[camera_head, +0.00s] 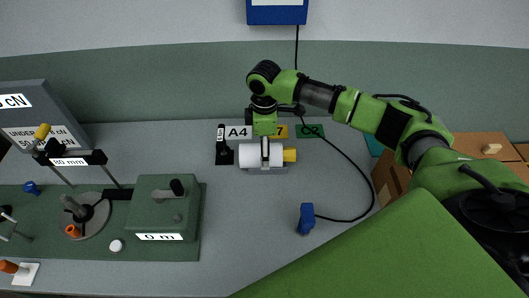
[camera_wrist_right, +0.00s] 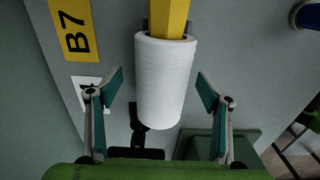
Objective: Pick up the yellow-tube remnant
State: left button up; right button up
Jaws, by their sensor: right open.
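The yellow-tube remnant (camera_head: 262,155) is a white yarn cylinder lying on its side on a grey holder (camera_head: 265,170), its yellow tube (camera_head: 290,155) sticking out to the right. In the right wrist view the white cylinder (camera_wrist_right: 165,85) lies between my fingers, with the yellow tube (camera_wrist_right: 172,18) at the top. My right gripper (camera_head: 264,137) is directly above the remnant and partly covers its back edge. In its wrist view the gripper (camera_wrist_right: 160,78) is open, one finger on each side, with a visible gap to the cylinder. My left gripper is not in view.
A black stand (camera_head: 223,155) is close on the left. The green machine box (camera_head: 165,210) stands left.

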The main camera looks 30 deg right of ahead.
jog(key=shift+s+f+p, duration=0.15)
jog(key=shift+f+p, duration=0.2)
jog(key=shift+f, duration=1.4)
jog(key=c, duration=1.2)
jog(key=shift+c, duration=0.3)
jog(key=shift+r, duration=0.2)
